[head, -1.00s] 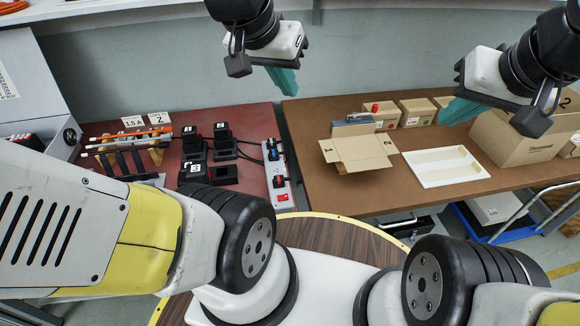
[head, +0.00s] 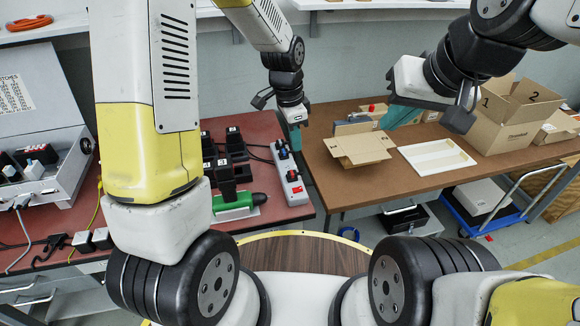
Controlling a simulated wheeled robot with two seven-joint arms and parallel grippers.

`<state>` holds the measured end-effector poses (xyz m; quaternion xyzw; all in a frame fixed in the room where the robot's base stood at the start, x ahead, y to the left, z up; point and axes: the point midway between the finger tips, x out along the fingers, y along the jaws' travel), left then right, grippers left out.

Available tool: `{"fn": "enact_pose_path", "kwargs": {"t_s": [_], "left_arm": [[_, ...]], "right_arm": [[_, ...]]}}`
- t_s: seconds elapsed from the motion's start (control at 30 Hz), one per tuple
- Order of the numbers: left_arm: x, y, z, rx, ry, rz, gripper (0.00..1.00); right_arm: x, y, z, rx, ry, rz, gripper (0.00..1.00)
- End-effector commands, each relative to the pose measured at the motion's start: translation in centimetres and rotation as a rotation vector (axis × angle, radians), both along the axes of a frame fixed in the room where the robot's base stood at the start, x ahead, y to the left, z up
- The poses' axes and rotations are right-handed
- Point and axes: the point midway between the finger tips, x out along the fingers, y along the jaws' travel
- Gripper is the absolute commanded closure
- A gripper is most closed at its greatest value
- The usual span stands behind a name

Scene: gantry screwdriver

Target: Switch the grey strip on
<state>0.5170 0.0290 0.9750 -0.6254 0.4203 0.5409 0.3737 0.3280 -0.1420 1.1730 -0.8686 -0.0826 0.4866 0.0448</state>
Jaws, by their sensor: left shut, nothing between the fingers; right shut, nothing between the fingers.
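The grey strip (head: 295,199) lies along the right edge of the red table top, running away from me. Its red switch (head: 298,190) is at the near end, and dark plugs (head: 292,175) sit further along it. I cannot tell the switch's position. My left gripper (head: 295,141) points down with shut teal fingers at the strip's far end, away from the switch. I cannot tell whether the fingers touch the strip. My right gripper (head: 388,124) is shut and empty, above the brown table behind the opened carton (head: 360,149).
Black chargers (head: 226,165) and a green-handled tool (head: 236,203) lie left of the strip. A white tray (head: 437,158) and a large box (head: 505,125) stand on the brown table (head: 340,190). A grey case (head: 60,180) is at the left.

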Motion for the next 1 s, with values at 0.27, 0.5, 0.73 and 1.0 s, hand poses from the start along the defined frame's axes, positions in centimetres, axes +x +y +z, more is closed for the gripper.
{"fn": "enact_pose_path", "kwargs": {"t_s": [0.27, 0.5, 0.73, 1.0], "left_arm": [[0.4, -0.9, -2.0, 0.009, 0.017, -0.066, 1.0], [0.4, -0.8, -1.9, 0.009, 0.017, -0.064, 1.0], [0.4, -1.0, -3.6, 0.01, 0.021, -0.063, 1.0], [0.6, -1.7, -9.1, 0.011, 0.022, -0.064, 1.0]], "right_arm": [[0.0, 0.0, 0.0, 0.0, 0.0, 0.0, 1.0], [0.0, 0.0, 0.0, 0.0, 0.0, 0.0, 1.0], [0.0, 0.0, 0.0, 0.0, 0.0, 0.0, 1.0], [0.0, 0.0, 0.0, 0.0, 0.0, 0.0, 1.0]]}}
